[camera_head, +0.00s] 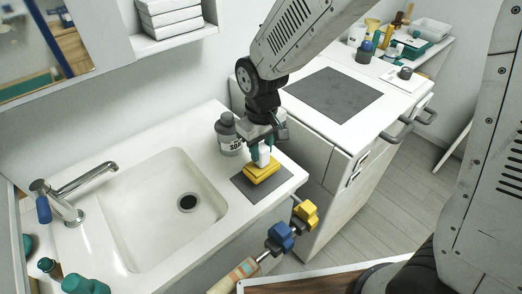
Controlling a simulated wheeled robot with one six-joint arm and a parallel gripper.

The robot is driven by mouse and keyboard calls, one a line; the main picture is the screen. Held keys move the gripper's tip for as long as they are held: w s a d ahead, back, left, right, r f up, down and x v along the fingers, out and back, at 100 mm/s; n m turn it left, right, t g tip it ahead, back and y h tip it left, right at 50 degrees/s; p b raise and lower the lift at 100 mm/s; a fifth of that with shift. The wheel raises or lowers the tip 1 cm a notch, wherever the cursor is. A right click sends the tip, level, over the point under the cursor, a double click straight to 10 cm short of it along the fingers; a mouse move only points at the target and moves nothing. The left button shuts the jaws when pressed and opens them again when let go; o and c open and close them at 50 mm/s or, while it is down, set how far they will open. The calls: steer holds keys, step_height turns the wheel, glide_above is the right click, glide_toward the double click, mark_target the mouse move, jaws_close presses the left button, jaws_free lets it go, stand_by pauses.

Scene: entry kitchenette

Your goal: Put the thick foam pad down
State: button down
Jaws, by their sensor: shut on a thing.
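The thick foam pad (262,172) is yellow with a paler top part between the fingers. My gripper (263,151) points down and is shut on it. The pad is over a dark grey mat (243,186) on the counter to the right of the sink. I cannot tell whether the pad touches the mat or hangs just above it.
A grey soap bottle (228,136) stands just left of my gripper. The white sink (150,215) is empty. A tap (68,195) stands at its left. Blue (281,236) and yellow (305,213) knobs stick out below the counter's front edge.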

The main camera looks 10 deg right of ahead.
steer(key=shift+f, duration=1.1)
steer(key=shift+f, duration=0.2)
steer(key=c, duration=1.1)
jaws_free()
steer(key=shift+o, duration=0.2)
steer(key=shift+r, duration=0.1)
step_height(320, 180, up, 12)
steer(key=shift+r, duration=0.15)
